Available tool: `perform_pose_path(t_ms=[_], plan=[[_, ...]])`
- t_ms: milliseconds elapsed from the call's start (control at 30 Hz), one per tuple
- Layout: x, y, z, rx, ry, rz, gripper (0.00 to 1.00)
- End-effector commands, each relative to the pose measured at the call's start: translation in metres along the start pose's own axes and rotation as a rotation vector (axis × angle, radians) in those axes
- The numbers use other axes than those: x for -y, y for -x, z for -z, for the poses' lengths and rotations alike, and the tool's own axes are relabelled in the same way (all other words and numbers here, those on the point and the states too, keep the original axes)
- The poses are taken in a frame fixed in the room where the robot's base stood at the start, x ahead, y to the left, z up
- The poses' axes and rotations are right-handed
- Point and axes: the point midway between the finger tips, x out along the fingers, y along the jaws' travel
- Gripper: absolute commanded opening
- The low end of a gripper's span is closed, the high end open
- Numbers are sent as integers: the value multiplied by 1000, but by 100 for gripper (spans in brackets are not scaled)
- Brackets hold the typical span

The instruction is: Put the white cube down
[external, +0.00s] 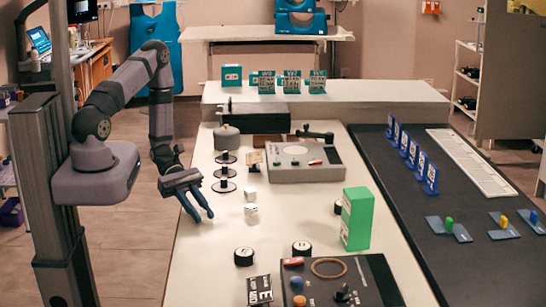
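My gripper (204,217) has blue fingers and hangs at the left edge of the white table (215,270). Its fingers look spread apart, and I see nothing between them. A white cube (251,211) with dark marks rests on the table to the right of the gripper, apart from it. A second small white block (251,195) sits just behind that cube. I cannot tell which one the task means.
A black spool stand (225,172) is behind the gripper. A green box (356,219) stands to the right. Round black pieces (243,257) and a dark tool board (375,285) are in front. The table between the gripper and the cubes is clear.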

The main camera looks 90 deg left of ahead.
Motion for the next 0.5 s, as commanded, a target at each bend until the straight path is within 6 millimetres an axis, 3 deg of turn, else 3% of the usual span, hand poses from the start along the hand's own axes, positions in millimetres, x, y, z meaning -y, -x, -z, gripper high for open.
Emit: perform_pose_path(t_ms=[33, 67, 167, 500], plan=[[0, 0, 0, 0, 0, 0, 9], [0, 0, 0, 0, 0, 0, 2], [0, 0, 0, 0, 0, 0, 0], [0, 1, -2, 0, -1, 0, 0]])
